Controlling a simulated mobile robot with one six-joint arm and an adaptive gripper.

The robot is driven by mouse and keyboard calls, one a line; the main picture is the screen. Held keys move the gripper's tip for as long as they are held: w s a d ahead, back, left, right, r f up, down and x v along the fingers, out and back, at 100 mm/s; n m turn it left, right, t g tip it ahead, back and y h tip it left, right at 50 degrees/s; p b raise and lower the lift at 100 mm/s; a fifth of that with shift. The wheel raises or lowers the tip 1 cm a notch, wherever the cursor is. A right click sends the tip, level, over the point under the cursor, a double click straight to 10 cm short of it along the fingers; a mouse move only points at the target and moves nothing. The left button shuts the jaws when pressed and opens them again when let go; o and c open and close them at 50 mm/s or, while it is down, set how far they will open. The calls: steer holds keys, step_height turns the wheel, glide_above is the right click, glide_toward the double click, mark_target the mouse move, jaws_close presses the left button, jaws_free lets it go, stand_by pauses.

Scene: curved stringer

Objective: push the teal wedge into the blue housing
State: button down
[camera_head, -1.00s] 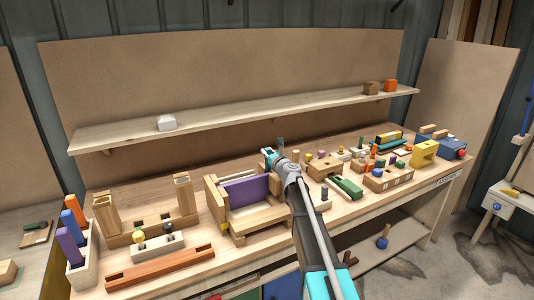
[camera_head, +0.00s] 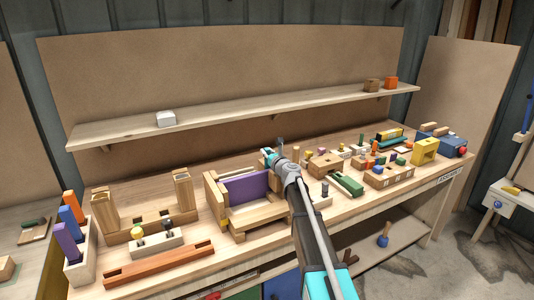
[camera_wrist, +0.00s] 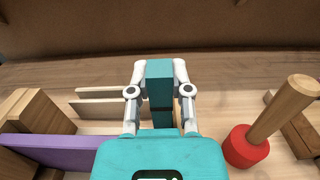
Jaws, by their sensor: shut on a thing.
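My gripper (camera_wrist: 159,68) is shut on the teal wedge (camera_wrist: 159,88) in the wrist view. The wedge stands lengthwise between the two pale fingers, and its lower end is partly hidden behind my teal wrist body. In the head view my gripper (camera_head: 274,152) is above the bench, behind the right end of the wooden frame with the purple panel. The wedge cannot be told apart from my teal parts there. A blue body (camera_head: 452,145) with a red knob, likely the blue housing, sits at the bench's far right, well apart from my gripper.
The wooden frame's purple panel (camera_head: 245,188) is beside my gripper; it also shows in the wrist view (camera_wrist: 50,147). A red piece with a wooden peg (camera_wrist: 246,148) stands close on the right. A yellow block (camera_head: 425,150) and several small parts crowd the bench's right half.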

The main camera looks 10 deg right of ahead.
steer(key=shift+f+b, duration=0.7)
steer(key=shift+f, duration=0.05)
steer(key=shift+c, duration=2.4)
jaws_free()
steer(key=shift+r, duration=0.2)
step_height(320, 180, up, 10)
steer(key=p, duration=1)
steer(key=shift+r+p, duration=0.15)
steer(key=shift+p, duration=0.2)
steer(key=shift+w, duration=0.1)
